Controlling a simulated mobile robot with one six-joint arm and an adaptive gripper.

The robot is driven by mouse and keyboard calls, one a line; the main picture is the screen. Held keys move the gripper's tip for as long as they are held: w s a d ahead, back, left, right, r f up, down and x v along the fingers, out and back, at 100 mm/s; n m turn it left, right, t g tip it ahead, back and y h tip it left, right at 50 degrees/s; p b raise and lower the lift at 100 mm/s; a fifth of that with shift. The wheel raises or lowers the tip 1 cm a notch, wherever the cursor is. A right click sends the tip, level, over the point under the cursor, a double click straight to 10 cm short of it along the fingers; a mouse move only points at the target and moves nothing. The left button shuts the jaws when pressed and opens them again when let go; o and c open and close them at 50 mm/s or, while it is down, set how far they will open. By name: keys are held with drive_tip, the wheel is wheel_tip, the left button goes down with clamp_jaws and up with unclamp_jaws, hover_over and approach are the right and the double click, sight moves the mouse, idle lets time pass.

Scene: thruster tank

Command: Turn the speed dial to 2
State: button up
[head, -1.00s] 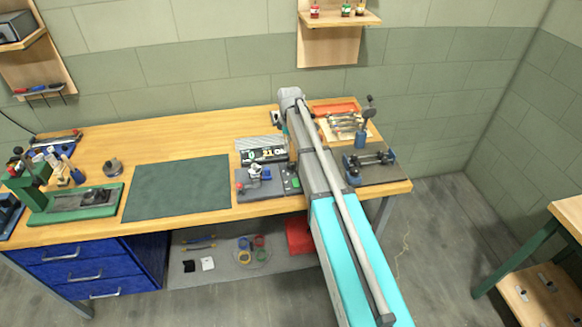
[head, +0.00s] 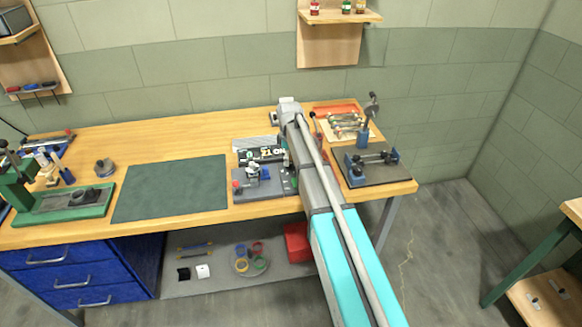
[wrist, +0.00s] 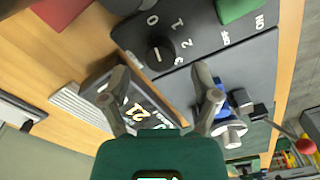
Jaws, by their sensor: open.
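The speed dial (wrist: 160,50) is a round black knob on a dark grey panel (wrist: 205,22) in the wrist view, with the numbers 0, 1, 2 and 3 printed around it. A pale mark shows on the knob, but I cannot tell which number it points to. My gripper (wrist: 160,74) is open and empty. Its two fingertips are apart, on either side of and a little below the dial in the picture, not touching it. In the head view my arm covers the dial and my gripper; the grey control unit (head: 268,188) shows partly beside it.
A green switch (wrist: 238,8) sits by the OFF and ON marks. A blue-and-metal fixture (wrist: 225,105) stands near the right finger. A green mat (head: 170,188) lies clear on the bench left of the unit.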

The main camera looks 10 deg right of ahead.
drive_tip(key=shift+f+b, duration=0.9)
drive_tip(key=shift+f, duration=0.3)
clamp_jaws()
drive_tip(key=shift+d, duration=0.15)
